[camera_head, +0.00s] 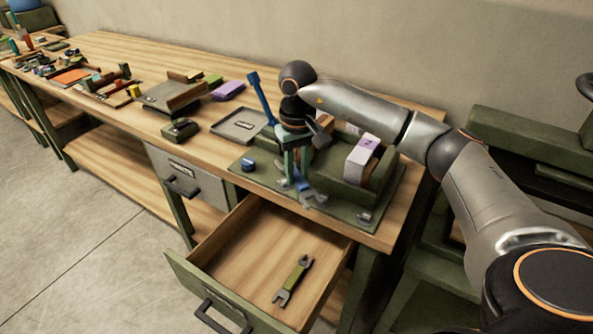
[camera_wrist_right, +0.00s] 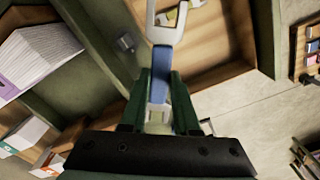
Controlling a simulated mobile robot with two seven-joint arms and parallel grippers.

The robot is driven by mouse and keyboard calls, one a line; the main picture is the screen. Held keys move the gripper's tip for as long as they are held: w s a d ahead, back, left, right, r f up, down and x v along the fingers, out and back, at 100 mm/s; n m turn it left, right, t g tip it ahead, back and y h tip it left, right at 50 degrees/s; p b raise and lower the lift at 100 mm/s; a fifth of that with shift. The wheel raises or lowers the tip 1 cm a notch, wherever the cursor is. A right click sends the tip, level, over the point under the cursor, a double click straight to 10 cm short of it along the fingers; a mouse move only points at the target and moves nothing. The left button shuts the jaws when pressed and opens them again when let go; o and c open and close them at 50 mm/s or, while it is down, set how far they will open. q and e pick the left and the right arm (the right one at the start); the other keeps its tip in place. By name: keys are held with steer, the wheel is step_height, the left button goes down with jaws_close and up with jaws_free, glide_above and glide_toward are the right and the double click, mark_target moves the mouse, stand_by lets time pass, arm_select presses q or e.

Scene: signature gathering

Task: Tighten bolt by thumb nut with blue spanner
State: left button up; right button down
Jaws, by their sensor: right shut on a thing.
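My right gripper (camera_head: 296,172) points down over the green board at the front right of the workbench. Its green fingers (camera_wrist_right: 160,105) are shut on the blue spanner (camera_head: 303,187), whose grey jaw end sticks out beyond the fingertips; the spanner also shows in the right wrist view (camera_wrist_right: 162,60). The jaw is near the board's front edge, beside the open drawer. A small blue piece (camera_head: 248,165) sits on the board to the left; I cannot tell if it is the thumb nut. A small grey fitting (camera_head: 366,216) is at the board's front right. My left gripper is not in view.
An open drawer (camera_head: 205,252) juts out in front, holding a green spanner (camera_head: 293,280). A green holder with a purple-topped paper stack (camera_head: 362,155) stands right of the gripper. A blue bar (camera_head: 262,98) rises left of my wrist. A grey tray (camera_head: 240,124) lies farther left.

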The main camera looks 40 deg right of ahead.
steer(key=shift+f+b, duration=2.25)
steer(key=shift+f, duration=1.05)
steer(key=w+a+m+p, duration=0.2)
steer(key=w+a+m, duration=0.3)
steer(key=m, duration=0.7)
steer(key=shift+a+r+m+p, duration=0.2)
steer(key=shift+a+m+p, duration=0.1)
steer(key=shift+m, duration=0.1)
steer(key=shift+d, duration=0.1)
steer(key=shift+s+d+n, duration=0.1)
steer(key=shift+s+n, duration=0.25)
steer(key=shift+n, duration=0.35)
step_height(320, 180, up, 5)
steer(key=p, duration=0.3)
steer(key=shift+f, duration=0.2)
